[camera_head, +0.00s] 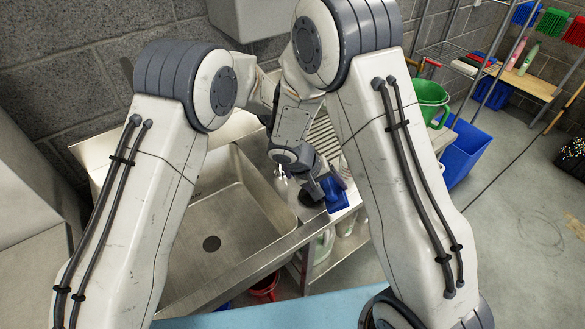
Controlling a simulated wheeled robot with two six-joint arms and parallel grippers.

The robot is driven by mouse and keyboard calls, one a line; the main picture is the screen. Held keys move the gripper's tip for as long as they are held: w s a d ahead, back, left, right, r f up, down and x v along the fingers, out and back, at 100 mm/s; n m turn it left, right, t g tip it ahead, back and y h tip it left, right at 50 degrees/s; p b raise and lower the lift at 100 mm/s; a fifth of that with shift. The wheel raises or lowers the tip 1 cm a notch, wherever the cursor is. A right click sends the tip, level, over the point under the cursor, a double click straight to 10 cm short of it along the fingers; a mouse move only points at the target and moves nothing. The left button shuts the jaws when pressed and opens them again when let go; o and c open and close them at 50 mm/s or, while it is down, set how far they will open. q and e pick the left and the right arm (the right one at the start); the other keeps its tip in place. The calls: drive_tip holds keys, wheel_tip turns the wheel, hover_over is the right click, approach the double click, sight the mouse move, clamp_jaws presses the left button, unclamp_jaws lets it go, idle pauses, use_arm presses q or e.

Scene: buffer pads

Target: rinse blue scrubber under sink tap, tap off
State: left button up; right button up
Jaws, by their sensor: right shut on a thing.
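The blue scrubber (337,194) is at the right side of the sink, by its right rim. My right gripper (322,188) is shut on it; the fingers are small and partly hidden. The steel sink (240,190) has an empty-looking basin with a dark round drain. A small shiny metal part shows just left of the right gripper; I cannot tell whether it is the tap. No running water is visible. My left arm rises over the sink's left side, and its gripper is hidden.
A ribbed steel drainboard (326,137) lies behind my right wrist. A red bucket (265,289) is below the sink. Open floor lies at the far right.

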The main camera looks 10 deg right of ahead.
use_arm(q)
drive_tip(key=shift+o, duration=0.9)
wheel_tip(320, 180, up, 12)
drive_tip(key=s+a+p, duration=0.1)
drive_tip(key=a+p, duration=0.1)
drive_tip(key=p, duration=0.4)
use_arm(e)
wheel_tip(320, 180, up, 6)
drive_tip(key=shift+f, duration=0.1)
use_arm(q)
drive_tip(key=shift+f, duration=0.1)
